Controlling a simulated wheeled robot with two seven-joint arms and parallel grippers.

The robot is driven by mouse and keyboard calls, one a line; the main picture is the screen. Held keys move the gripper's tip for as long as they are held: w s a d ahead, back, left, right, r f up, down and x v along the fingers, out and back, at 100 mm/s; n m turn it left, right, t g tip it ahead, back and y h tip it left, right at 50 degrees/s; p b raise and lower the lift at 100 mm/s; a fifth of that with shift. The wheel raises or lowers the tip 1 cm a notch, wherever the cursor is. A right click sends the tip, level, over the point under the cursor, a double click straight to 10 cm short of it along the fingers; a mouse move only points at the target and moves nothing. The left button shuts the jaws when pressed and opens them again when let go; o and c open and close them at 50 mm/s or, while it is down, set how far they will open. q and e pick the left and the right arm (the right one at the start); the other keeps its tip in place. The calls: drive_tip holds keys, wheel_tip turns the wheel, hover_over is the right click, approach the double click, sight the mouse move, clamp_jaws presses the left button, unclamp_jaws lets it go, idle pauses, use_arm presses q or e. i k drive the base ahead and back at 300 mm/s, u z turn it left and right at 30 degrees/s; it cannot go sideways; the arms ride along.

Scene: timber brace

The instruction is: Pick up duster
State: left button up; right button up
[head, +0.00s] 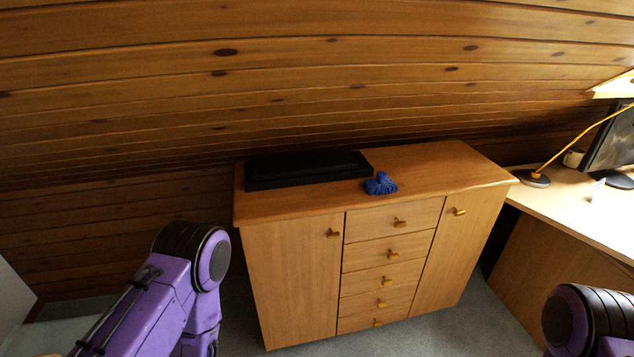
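A small blue duster (380,184) lies on the top of a wooden cabinet (440,168), close to its front edge. It sits just beside the right end of a flat black case. My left arm comes in at the lower left, well short of the cabinet top, and its gripper is out of view. My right arm shows only in part at the lower right corner, and its gripper is out of view too. Neither arm touches the duster.
The black case (305,168) takes up the left and back of the cabinet top; its right part is clear. Drawers and doors with knobs face me. A desk (590,212) with a lamp (534,178) and a monitor (612,140) stands at the right. A sloping plank wall rises behind.

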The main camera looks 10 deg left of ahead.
sight(382, 184)
drive_tip(key=u, duration=0.75)
drive_tip(key=i, duration=0.4)
